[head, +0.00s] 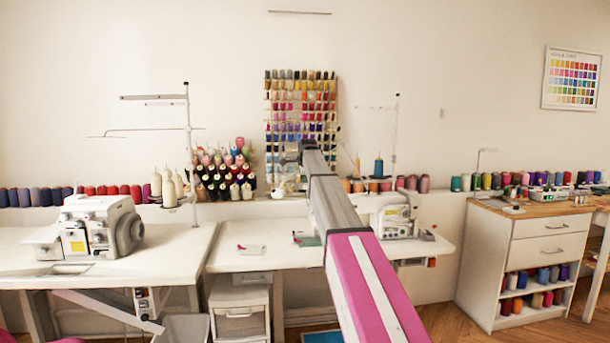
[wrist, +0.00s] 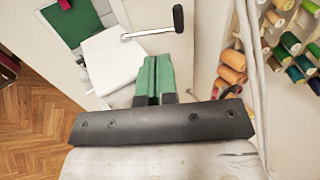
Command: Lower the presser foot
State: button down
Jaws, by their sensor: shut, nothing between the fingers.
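My gripper (wrist: 153,62) shows in the wrist view as two green fingers side by side, pressed together, with nothing between them. A thin metal lever with a black handle (wrist: 178,18) lies just beyond the fingertips, apart from them in the picture. It may be the presser foot lever; I cannot tell for sure. The presser foot itself is not clearly visible. In the head view, a white sewing machine (head: 392,215) stands on the middle table, partly behind my arm. My fingers cannot be made out there.
The middle white table (head: 225,258) holds small cloth pieces. A white overlocker (head: 92,228) stands on the left table. Thread spools (wrist: 232,74) are close at the right in the wrist view. A green mat (wrist: 72,22) and a white block (wrist: 112,60) lie beyond the fingers.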

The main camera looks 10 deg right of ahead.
aim_at(302, 191)
jog(key=w+r+x, duration=0.1)
jog(key=x, duration=0.6)
jog(key=shift+w+f, duration=0.3)
jog(key=shift+w, duration=0.15)
jog(key=shift+w+f, duration=0.3)
jog(key=shift+w, duration=0.15)
jog(key=shift+r, duration=0.8)
